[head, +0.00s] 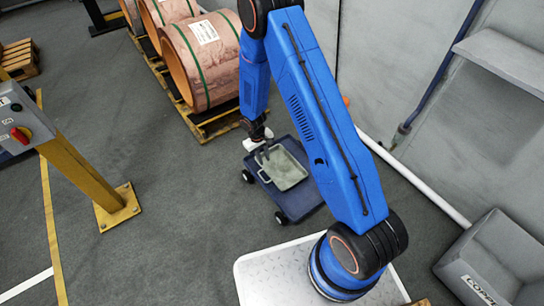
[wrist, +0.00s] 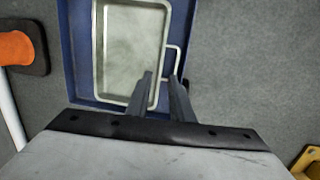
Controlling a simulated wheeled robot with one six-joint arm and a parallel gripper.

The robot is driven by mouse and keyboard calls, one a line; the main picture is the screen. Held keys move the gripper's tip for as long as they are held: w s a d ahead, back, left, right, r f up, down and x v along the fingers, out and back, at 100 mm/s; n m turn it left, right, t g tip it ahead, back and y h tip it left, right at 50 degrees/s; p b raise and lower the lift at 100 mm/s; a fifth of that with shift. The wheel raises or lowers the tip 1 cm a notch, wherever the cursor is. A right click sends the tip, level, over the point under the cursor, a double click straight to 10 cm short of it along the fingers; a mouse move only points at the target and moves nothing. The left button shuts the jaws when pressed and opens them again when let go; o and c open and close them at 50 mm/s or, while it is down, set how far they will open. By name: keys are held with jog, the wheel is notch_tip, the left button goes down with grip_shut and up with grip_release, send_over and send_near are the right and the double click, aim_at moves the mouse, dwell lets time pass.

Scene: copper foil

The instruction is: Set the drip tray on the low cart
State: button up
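The drip tray (head: 286,171) is a shallow grey-green rectangular pan with a wire handle. It lies within the outline of the blue low cart (head: 298,211) and appears to rest on its deck. In the wrist view, the tray (wrist: 128,50) sits inside the cart's blue rim (wrist: 77,50), with its handle on the right. In the wrist view, my gripper's fingers (wrist: 161,76) stand apart, one over the tray's edge and one by the handle. No firm grip shows. Contact under the tray is hidden.
Copper foil coils (head: 207,62) stand on a pallet (head: 213,122) behind the cart. A yellow post with a control box (head: 22,122) is at the left. A white pipe (head: 415,180) runs along the wall at right. The floor left of the cart is clear.

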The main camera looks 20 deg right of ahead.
jog(key=s+d+r+m+t, duration=0.1)
jog(key=s+d+r, duration=0.15)
jog(key=r, duration=0.95)
jog(key=s+d+r+t, duration=0.1)
jog(key=s+d+r, duration=0.15)
jog(key=r, duration=0.95)
jog(key=s+d+r+m+t, duration=0.1)
jog(key=s+d+r, duration=0.15)
jog(key=r, duration=0.95)
jog(key=s+d+r+t, duration=0.1)
jog(key=s+r, duration=0.7)
jog(key=s, duration=0.5)
jog(key=s+d+r+m+t+y, duration=0.1)
jog(key=s+r, duration=0.7)
jog(key=s, duration=0.6)
jog(key=shift+s+d+r+m+t+y, duration=0.15)
jog(key=shift+d+r+m+t+y, duration=0.05)
jog(key=shift+r+m+t+y, duration=0.1)
